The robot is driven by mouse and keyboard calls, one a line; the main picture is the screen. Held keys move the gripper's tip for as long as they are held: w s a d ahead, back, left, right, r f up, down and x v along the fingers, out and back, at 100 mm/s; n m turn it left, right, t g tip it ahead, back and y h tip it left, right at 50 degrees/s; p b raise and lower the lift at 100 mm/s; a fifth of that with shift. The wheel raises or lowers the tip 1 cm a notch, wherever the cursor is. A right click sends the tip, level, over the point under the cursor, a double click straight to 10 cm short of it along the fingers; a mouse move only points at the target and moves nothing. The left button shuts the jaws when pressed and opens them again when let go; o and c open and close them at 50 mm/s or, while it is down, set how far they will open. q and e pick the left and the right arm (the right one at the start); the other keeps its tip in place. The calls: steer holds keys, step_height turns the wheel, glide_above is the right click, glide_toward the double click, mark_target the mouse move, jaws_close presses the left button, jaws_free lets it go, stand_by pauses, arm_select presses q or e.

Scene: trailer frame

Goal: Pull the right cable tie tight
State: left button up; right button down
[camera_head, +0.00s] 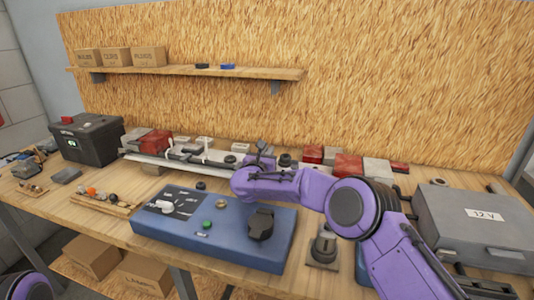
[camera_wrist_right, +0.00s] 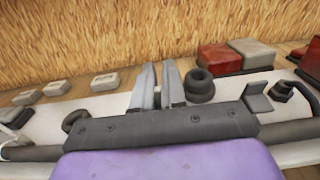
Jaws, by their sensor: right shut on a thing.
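A long pale frame rail (camera_head: 150,159) lies along the back of the bench, with dark cable and thin white upright ties on it. One white tie (camera_head: 170,147) stands up left of my right gripper. My right gripper (camera_head: 262,150) is over the right part of the rail. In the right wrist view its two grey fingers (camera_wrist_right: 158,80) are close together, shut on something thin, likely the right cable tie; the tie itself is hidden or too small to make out. A dark cable (camera_wrist_right: 28,153) runs along the rail on either side. My left gripper is out of view.
A blue control panel (camera_head: 226,247) sits in front of the rail. A black battery box (camera_head: 87,140) is at the left, a grey 12 V case (camera_head: 480,225) at the right. A black ring-shaped part (camera_wrist_right: 199,87) stands close beside the right fingers. Red and grey blocks line the back.

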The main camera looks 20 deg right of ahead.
steer(key=shift+r+b, duration=0.65)
steer(key=shift+r, duration=0.7)
steer(key=c, duration=1.2)
jaws_free()
steer(key=shift+a, duration=0.1)
